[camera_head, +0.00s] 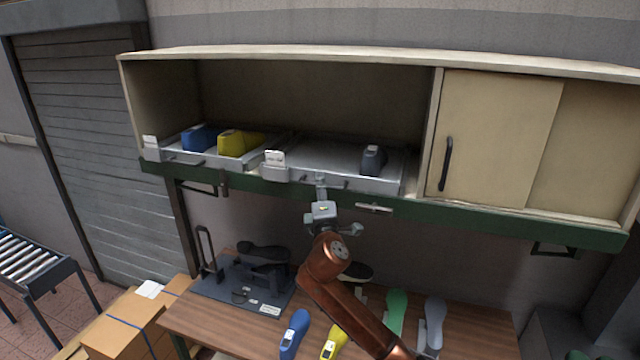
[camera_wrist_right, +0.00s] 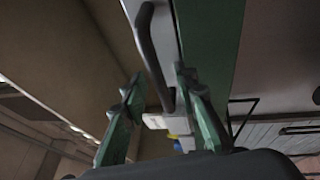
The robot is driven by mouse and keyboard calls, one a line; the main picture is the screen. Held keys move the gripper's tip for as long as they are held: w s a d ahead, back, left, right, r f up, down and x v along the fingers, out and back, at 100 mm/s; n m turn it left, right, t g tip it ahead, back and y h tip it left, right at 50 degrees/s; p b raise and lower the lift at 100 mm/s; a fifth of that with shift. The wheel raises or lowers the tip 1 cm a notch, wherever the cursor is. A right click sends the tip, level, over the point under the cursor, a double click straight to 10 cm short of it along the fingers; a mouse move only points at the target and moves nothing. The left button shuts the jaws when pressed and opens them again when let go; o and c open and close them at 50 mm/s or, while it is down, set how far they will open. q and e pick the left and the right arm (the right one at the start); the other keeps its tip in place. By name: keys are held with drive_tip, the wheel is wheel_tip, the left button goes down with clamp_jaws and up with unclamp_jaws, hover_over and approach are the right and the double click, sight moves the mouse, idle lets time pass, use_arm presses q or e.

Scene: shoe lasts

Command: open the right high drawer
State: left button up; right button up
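The right high drawer (camera_head: 365,183) is a shallow grey tray in the open shelf, with a dark grey shoe last (camera_head: 373,160) in it. Its front has a dark bar handle, partly hidden by my right gripper in the head view. My right gripper (camera_head: 321,188) is raised at this drawer front. In the right wrist view its two green fingers (camera_wrist_right: 158,88) stand apart, and the dark handle (camera_wrist_right: 150,50) runs between them. I cannot tell whether either finger touches it. The drawer looks shut. My left gripper is not in view.
The left high drawer (camera_head: 205,160) holds a blue and a yellow last. A sliding door (camera_head: 495,130) with a black handle closes the shelf's right side. A green rail (camera_head: 480,220) runs below. The wooden table (camera_head: 205,318) beneath holds several lasts and a dark stand.

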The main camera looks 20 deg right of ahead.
drive_tip(key=shift+w, duration=0.1)
drive_tip(key=shift+c, duration=0.4)
clamp_jaws()
idle(0.3)
